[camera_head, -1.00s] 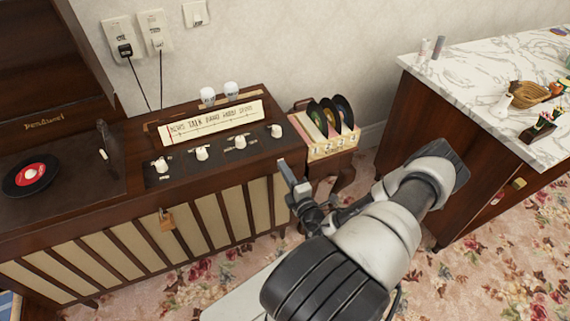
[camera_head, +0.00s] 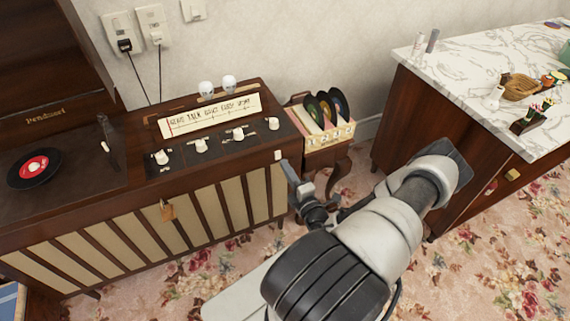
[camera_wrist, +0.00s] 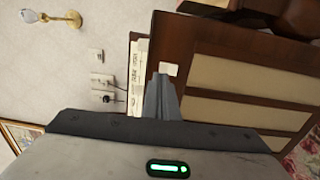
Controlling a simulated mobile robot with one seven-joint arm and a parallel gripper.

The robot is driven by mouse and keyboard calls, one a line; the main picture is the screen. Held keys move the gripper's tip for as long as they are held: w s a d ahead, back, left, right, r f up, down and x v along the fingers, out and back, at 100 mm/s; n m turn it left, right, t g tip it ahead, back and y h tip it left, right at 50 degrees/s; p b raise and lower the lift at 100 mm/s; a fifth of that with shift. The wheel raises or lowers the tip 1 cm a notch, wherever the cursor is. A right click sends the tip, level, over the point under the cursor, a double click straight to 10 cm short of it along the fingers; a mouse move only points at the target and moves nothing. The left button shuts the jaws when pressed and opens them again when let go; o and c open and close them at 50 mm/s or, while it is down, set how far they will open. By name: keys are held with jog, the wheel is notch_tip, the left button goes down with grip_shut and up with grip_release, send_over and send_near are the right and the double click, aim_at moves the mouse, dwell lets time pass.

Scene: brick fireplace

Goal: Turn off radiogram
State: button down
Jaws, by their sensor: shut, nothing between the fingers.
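The radiogram (camera_head: 120,210) is a long dark wooden cabinet with cream slatted panels. Its tilted dial strip (camera_head: 210,115) and several white knobs, such as the rightmost knob (camera_head: 273,124), are on top. A small white square piece (camera_head: 277,155) sits at the upper right end of its front. It also shows in the wrist view (camera_wrist: 168,69), just beyond the fingertips. My gripper (camera_head: 289,172) is shut and empty, close to this piece; the wrist view shows the closed fingers (camera_wrist: 162,82) pointing at it. I cannot tell whether they touch.
A record (camera_head: 35,167) lies on the left deck. A small wooden stand (camera_head: 325,160) with a record rack (camera_head: 322,120) is right of the radiogram. A marble-topped cabinet (camera_head: 465,75) stands further right. Two plugs are in wall sockets (camera_head: 123,35). Flowered carpet is open in front.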

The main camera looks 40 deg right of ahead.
jog(key=v, duration=0.9)
jog(key=shift+s+p, duration=0.35)
jog(key=shift+p, duration=0.05)
jog(key=shift+r, duration=0.2)
